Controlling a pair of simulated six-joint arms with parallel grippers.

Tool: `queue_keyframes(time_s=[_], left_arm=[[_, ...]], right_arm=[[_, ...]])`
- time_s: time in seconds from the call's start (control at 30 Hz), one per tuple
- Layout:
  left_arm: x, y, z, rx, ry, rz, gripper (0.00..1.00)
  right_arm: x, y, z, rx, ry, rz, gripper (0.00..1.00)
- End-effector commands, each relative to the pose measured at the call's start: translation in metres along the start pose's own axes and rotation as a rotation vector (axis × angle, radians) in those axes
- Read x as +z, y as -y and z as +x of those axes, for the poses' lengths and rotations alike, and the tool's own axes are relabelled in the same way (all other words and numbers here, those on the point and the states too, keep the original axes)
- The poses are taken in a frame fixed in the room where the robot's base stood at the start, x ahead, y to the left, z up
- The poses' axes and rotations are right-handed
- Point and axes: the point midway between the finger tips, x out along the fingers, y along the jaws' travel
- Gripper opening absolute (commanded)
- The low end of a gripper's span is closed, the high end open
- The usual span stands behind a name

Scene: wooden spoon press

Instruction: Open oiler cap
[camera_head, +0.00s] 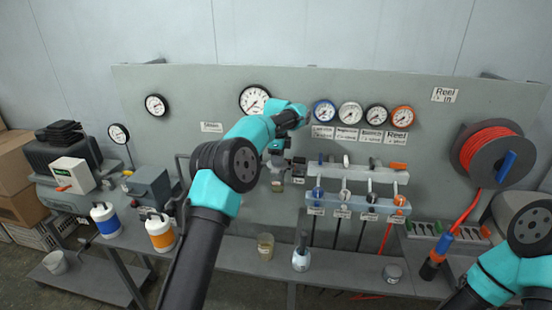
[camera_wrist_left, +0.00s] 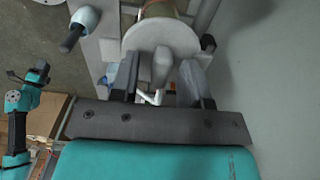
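The oiler (camera_head: 277,186) is small in the head view, on the panel below the large gauge, partly hidden by my left gripper (camera_head: 277,160). In the left wrist view, a pale round cap (camera_wrist_left: 160,38) sits over an amber part of the oiler (camera_wrist_left: 157,9). A grey upright tab (camera_wrist_left: 162,66) stands at the cap's near edge. My left gripper's two dark fingers (camera_wrist_left: 160,82) are open on either side of this tab, with a narrow gap visible on each side. My right arm (camera_head: 505,265) shows at the lower right; its gripper is out of view.
A white bent hook-like piece (camera_wrist_left: 150,97) lies beyond the fingers, and a round-ended handle (camera_wrist_left: 80,27) is at upper left. A rack of valves (camera_head: 355,190) stands right of the oiler. A cup (camera_head: 265,246) and a white-blue bottle (camera_head: 301,258) stand on the bench below.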

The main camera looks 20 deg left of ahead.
Motion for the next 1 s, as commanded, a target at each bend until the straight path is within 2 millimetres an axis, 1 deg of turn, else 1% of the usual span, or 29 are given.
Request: queue_keyframes(time_s=[0.03, 0.07, 0.43, 1.0], left_arm=[[0.0002, 0.0, -0.0002, 0.0, 0.0, 0.0, 0.38], [0.0002, 0.0, -0.0002, 0.0, 0.0, 0.0, 0.35], [0.0004, -0.0001, -0.0003, 0.0, 0.0, -0.001, 0.0], [0.0004, 0.0024, -0.0007, 0.026, 0.003, -0.003, 0.0]], right_arm=[[0.0, 0.0, 0.0, 0.0, 0.0, 0.0, 0.43], [0.0, 0.0, 0.0, 0.0, 0.0, 0.0, 0.43], [0.0, 0.0, 0.0, 0.0, 0.0, 0.0, 0.43], [0.0, 0.0, 0.0, 0.0, 0.0, 0.0, 0.43]])
